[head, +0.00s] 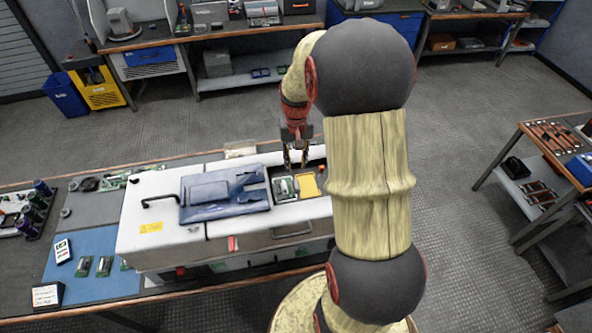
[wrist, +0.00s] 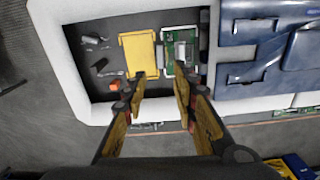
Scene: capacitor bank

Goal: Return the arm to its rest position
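My gripper (head: 295,158) hangs down over the white case's recessed compartment in the head view. In the wrist view its two fingers (wrist: 160,88) are apart with nothing between them. The green circuit board (wrist: 183,50) and the yellow piece (wrist: 138,52) lie side by side in the dark compartment, just beyond the fingertips in the wrist view. My arm covers the right end of the case in the head view.
The white case (head: 150,240) with a blue moulded panel (head: 225,192) stands on a workbench. A blue mat (head: 90,265) with small boards lies at left. A side table (head: 540,150) stands at right. Open floor (head: 220,120) lies behind the bench.

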